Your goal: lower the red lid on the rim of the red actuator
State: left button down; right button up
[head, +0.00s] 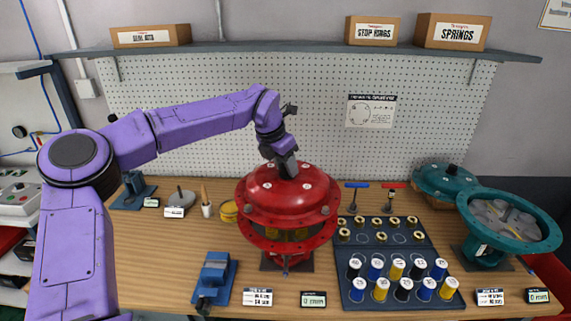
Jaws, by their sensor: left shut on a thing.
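The red lid (287,187) is a domed disc with bolts around its flange, at the middle of the head view. My left gripper (287,170) is shut on the top of the lid and holds it from above. The red actuator (287,248) stands on the table directly under the lid. A gap with yellow parts showing in it separates the lid's front edge from the actuator's rim. The lid hides most of the actuator's inside and its back rim. My right gripper is not in view.
A blue tray (400,253) of springs and brass parts lies to the right. A teal actuator (510,228) and teal lid (446,178) stand at the far right. A blue fixture (214,277) is at the front left. A pegboard (300,110) and shelf (300,47) are behind.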

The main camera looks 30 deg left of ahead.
aim_at(286, 176)
pick_arm(q)
jog(key=shift+d+f+b, duration=0.1)
jog(key=shift+f+b, duration=1.7)
jog(key=shift+f, duration=0.25)
jog(key=shift+f, duration=0.15)
jog(key=shift+f+b, duration=0.95)
jog(key=shift+f, duration=0.55)
jog(key=c, duration=0.6)
grip_release()
jog(key=shift+s, duration=0.2)
